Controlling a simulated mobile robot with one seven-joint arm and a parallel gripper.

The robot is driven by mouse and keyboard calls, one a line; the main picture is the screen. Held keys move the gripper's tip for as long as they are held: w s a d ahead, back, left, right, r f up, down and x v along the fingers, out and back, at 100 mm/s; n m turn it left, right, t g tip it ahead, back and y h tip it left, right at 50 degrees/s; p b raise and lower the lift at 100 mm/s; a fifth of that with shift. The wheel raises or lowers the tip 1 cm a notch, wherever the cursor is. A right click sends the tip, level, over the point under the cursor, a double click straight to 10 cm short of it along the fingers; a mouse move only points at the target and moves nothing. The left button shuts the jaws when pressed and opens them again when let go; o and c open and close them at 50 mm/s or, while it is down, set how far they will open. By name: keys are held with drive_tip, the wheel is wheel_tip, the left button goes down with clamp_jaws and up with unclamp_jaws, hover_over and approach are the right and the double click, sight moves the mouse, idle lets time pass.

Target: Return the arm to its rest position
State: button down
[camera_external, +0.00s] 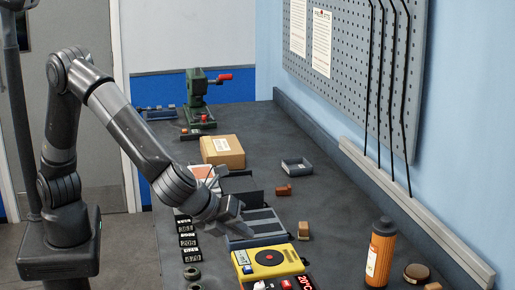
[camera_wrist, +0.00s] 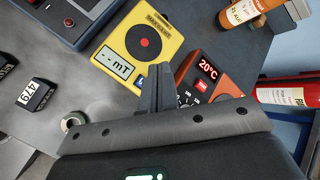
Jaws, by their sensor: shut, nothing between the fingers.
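My gripper (camera_external: 232,212) is at the end of my arm, which reaches out over the bench (camera_external: 330,228). In the wrist view my gripper (camera_wrist: 163,84) has its fingers together, with nothing between them. A yellow meter (camera_external: 262,262) with a round dark disc stands just in front of it; it also shows in the wrist view (camera_wrist: 133,58), reading "--mT". An orange-red unit reading 20°C (camera_wrist: 228,62) is to the right of the fingers there. In the external view the fingertips are partly lost against the grey tray (camera_external: 262,219) behind them.
An orange bottle (camera_external: 380,255) stands near the wall, and a cardboard box (camera_external: 222,152) and a green press (camera_external: 198,112) are farther back. Small black number blocks (camera_external: 187,226) line the left edge. A red cylinder (camera_wrist: 290,92) shows in the wrist view.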

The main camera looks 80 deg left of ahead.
drive_tip(key=s+a+r+n+g, duration=0.1)
drive_tip(key=s+a+r+n, duration=0.2)
drive_tip(key=a, duration=0.6)
drive_tip(key=a+r+n+g, duration=0.1)
drive_tip(key=a+r+n, duration=0.2)
drive_tip(key=a+n, duration=0.35)
drive_tip(key=s+a+r+n+g, duration=0.1)
drive_tip(key=s+a+r+n, duration=0.15)
drive_tip(key=a, duration=0.85)
drive_tip(key=s+a+n+h, duration=0.1)
drive_tip(key=s+a+n, duration=1.1)
drive_tip(key=s, duration=0.5)
drive_tip(key=shift+s+a+r+h, duration=0.3)
drive_tip(key=shift+a+h, duration=0.1)
drive_tip(key=shift+a, duration=0.4)
